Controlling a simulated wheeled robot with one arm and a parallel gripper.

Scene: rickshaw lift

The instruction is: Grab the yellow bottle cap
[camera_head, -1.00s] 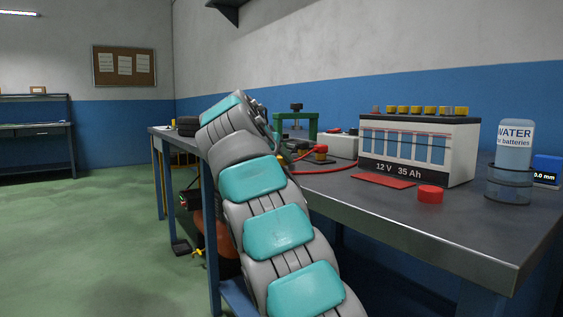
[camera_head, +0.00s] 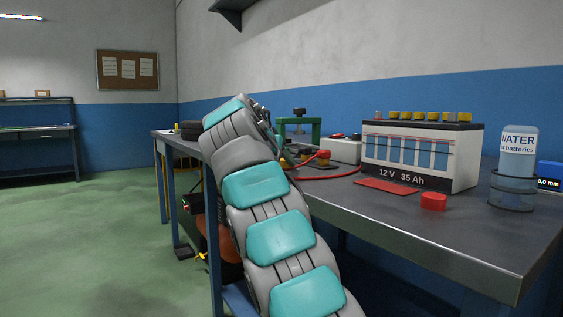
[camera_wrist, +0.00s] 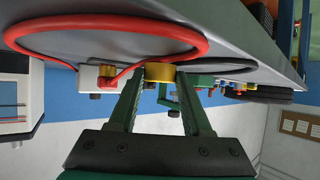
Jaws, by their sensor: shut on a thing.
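In the wrist view my gripper (camera_wrist: 159,76) has its two dark green fingers closed on a round yellow bottle cap (camera_wrist: 160,70). The cap sits between the fingertips, close to the bench top in the picture; I cannot tell whether it touches the bench. Other yellow caps (camera_head: 430,115) stand in a row on top of the white battery marked 12 V 35 Ah (camera_head: 420,155).
On the metal bench (camera_head: 400,215) are a red cap-like piece (camera_head: 433,201), a flat red plate (camera_head: 386,186), a water bottle (camera_head: 515,165), a red cable (camera_wrist: 100,55) and a green frame (camera_head: 298,128). Black round items (camera_head: 190,130) lie at the far end. Open green floor lies left.

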